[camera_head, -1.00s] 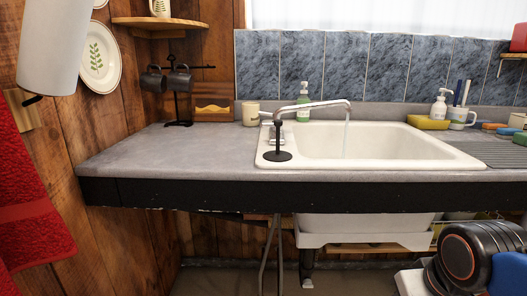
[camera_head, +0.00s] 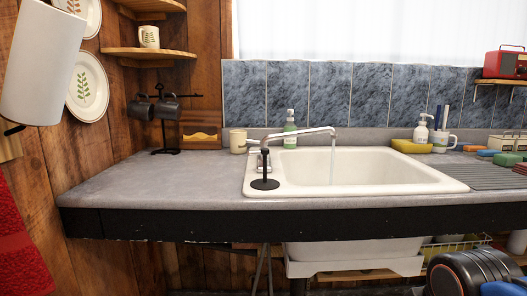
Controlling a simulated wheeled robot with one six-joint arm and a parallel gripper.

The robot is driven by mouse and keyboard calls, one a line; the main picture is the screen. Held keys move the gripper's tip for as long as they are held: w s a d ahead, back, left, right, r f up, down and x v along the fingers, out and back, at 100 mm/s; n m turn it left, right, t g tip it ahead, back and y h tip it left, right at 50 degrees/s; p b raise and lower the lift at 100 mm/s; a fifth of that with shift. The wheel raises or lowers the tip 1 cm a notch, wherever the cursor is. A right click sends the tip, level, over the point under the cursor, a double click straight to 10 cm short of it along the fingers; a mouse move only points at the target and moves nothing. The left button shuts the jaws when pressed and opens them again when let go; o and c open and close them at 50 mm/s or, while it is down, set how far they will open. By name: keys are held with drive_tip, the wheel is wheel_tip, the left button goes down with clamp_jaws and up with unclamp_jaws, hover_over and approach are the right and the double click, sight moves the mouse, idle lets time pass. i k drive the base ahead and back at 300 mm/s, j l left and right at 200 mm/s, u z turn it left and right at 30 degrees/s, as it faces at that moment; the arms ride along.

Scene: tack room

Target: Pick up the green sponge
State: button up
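A green sponge (camera_head: 508,159) lies on the counter at the far right of the head view, near the ribbed drainboard. A blue sponge-like block (camera_head: 487,154) and an orange one (camera_head: 473,148) lie to its left. Another orange-brown block (camera_head: 521,168) lies in front of it, partly cut off by the picture edge. A black, orange and blue part of my arm (camera_head: 475,273) shows at the bottom right, below the counter edge. My gripper is not in view.
The sink (camera_head: 345,172) has a running tap (camera_head: 300,134). A yellow item (camera_head: 410,146), white pump bottle (camera_head: 421,130) and mug with brushes (camera_head: 440,140) stand between sink and sponges. A rack (camera_head: 507,142) stands behind the green sponge.

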sight(506, 160)
drive_tip(key=z, duration=1.35)
